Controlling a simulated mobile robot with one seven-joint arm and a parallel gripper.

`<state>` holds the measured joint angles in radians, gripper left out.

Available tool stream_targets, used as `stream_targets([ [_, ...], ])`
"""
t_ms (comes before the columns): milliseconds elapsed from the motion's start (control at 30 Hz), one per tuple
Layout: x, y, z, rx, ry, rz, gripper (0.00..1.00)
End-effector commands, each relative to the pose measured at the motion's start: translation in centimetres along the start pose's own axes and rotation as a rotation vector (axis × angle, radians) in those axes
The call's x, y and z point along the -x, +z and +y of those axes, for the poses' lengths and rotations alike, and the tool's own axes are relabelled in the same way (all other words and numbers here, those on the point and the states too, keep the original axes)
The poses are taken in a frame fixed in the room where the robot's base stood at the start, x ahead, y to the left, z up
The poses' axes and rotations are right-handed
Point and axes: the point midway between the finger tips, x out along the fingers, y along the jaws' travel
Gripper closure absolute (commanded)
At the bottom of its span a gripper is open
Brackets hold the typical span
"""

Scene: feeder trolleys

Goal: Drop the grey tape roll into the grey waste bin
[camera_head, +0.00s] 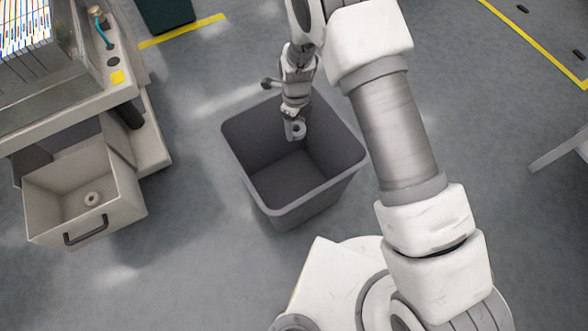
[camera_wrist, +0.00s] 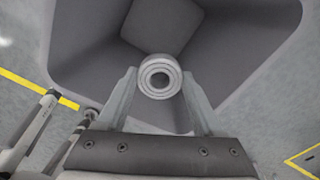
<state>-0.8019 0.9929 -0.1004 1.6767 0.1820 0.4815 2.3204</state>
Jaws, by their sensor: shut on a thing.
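The grey waste bin (camera_head: 236,152) stands open on the floor in the middle of the head view. Its inside fills the top of the wrist view (camera_wrist: 80,60). My gripper (camera_head: 295,128) points down over the bin's opening, near its far side. In the wrist view my gripper (camera_wrist: 158,88) is shut on the grey tape roll (camera_wrist: 159,64), which sits between the two fingertips with its round hole facing the camera. The roll also shows small at the gripper's tip in the head view (camera_head: 298,131). The part of the bin floor that shows looks empty.
A trolley (camera_head: 60,122) stands at the left, with an open drawer (camera_head: 130,200) holding another small ring-shaped roll (camera_head: 92,199). A dark green container (camera_head: 165,12) is at the top left. Yellow lines (camera_head: 183,31) mark the floor. Floor right of the bin is partly hidden by my arm.

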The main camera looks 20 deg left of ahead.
Motion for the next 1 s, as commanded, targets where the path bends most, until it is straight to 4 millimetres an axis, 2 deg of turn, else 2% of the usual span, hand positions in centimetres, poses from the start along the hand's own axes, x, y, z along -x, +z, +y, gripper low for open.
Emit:
stream_targets([
  [33,-0.8,0.0,0.0,-0.001,0.0,0.0,0.84],
  [100,-1.2,0.0,0.0,-0.001,0.0,-0.001,0.84],
  [367,-1.2,0.0,0.0,-0.001,-0.001,-0.001,0.84],
  [400,-1.2,0.0,0.0,-0.001,-0.001,-0.001,0.3],
  [567,-1.2,0.0,0.0,0.0,-0.001,0.0,0.02],
  [833,-1.0,0.0,0.0,0.0,-0.001,0.0,0.0],
  [1000,0.8,0.0,0.0,0.001,-0.002,-0.002,0.0],
])
